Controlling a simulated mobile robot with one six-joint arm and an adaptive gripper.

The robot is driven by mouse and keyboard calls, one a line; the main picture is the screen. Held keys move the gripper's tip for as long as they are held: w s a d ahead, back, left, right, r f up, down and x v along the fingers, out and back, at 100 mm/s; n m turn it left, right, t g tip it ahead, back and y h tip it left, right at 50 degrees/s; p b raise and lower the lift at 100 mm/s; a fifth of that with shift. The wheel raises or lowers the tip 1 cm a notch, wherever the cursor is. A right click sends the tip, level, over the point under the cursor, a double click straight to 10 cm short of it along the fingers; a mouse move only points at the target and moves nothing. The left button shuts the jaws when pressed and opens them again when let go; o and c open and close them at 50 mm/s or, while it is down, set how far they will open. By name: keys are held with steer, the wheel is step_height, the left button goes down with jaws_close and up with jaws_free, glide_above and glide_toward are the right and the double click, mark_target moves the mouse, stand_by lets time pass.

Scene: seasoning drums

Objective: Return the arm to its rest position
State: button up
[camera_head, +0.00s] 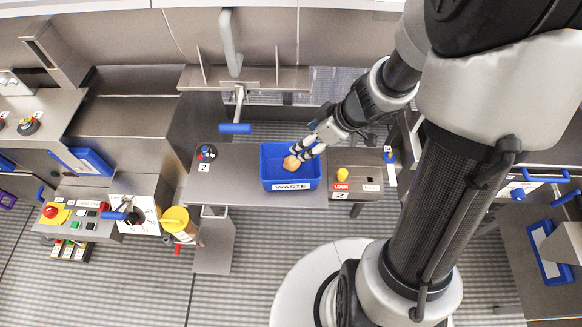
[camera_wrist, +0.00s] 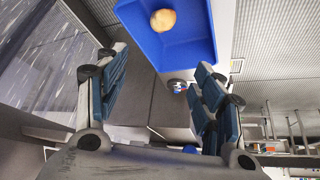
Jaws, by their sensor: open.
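My gripper (camera_head: 306,149) is at the blue waste bin in the head view, with its fingers over the bin's upper right part. In the wrist view my gripper (camera_wrist: 160,105) has its two fingers wide apart, with nothing between them. The blue bin (camera_head: 291,185) carries a white label reading WASTE, and it also shows at the top of the wrist view (camera_wrist: 180,55). A round tan item (camera_head: 291,163) lies in the bin, and it also shows in the wrist view (camera_wrist: 163,20). My arm reaches from the upper right down to the bin.
The bin stands on a grey metal table (camera_head: 235,185). A blue-handled lever (camera_head: 236,128) hangs behind it. A yellow lock knob (camera_head: 342,174) is right of the bin. A control panel with a red button (camera_head: 50,211) and a yellow-capped container (camera_head: 176,220) are at left.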

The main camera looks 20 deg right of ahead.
steer(key=shift+v, duration=1.55)
steer(key=w+d+r+m+t+h, duration=0.25)
steer(key=w+d+r+t, duration=0.2)
steer(key=r, duration=0.35)
steer(key=s+d+r+m+h, duration=0.35)
steer(key=r+h, duration=0.25)
steer(key=r, duration=0.2)
steer(key=s+a+m+g+y, duration=0.1)
steer(key=s+a+g+y, duration=0.1)
steer(key=s+a, duration=0.4)
steer(key=s+a+f+m+g+y+b, duration=0.1)
steer(key=s+a+g+y, duration=0.1)
steer(key=s+a, duration=0.4)
steer(key=s, duration=0.5)
steer(key=shift+s+a+f, duration=0.15)
steer(key=shift+s+f, duration=0.15)
steer(key=shift+s, duration=0.1)
steer(key=shift+y, duration=0.25)
